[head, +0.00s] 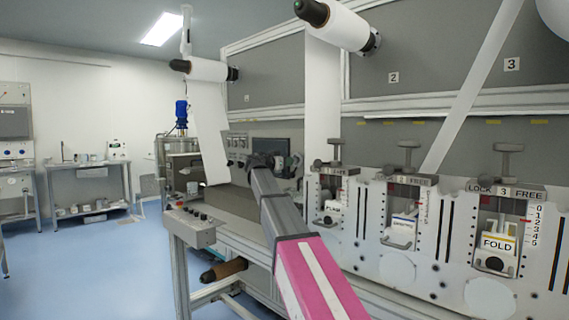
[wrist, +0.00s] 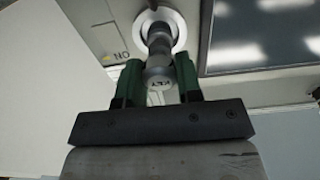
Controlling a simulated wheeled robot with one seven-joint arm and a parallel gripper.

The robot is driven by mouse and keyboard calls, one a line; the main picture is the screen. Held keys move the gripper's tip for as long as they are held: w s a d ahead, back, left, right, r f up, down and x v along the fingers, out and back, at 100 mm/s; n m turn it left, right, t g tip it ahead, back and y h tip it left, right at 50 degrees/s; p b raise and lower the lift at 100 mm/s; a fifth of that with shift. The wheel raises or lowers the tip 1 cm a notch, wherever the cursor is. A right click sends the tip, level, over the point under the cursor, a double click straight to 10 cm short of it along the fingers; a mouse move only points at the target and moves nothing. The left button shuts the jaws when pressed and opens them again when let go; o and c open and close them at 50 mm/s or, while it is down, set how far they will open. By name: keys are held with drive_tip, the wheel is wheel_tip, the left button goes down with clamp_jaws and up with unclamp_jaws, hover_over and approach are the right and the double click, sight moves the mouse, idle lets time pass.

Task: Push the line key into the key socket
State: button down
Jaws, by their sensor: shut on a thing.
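My gripper (wrist: 157,78) has green fingers, one on each side of the grey line key (wrist: 160,72), and is shut on it. The key's lettered end faces the wrist camera. Its far end points at the round white-rimmed key socket (wrist: 178,22) on the pale panel and overlaps it in this view. How deep the key sits in the socket, if at all, I cannot tell. In the head view my gripper (head: 277,163) is at the control panel, and my arm and gripper hide the key and socket.
An "ON" label (wrist: 118,57) is left of the socket, and a dark screen (wrist: 262,35) is right of it. In the head view, a push-button box (head: 188,226) stands front left of my arm. Several lever stations, including FOLD (head: 497,243), line the right.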

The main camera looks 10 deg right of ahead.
drive_tip(key=shift+w+d, duration=0.3)
drive_tip(key=shift+d, duration=0.15)
idle(0.3)
drive_tip(key=c, duration=0.7)
unclamp_jaws()
drive_tip(key=v, duration=1.1)
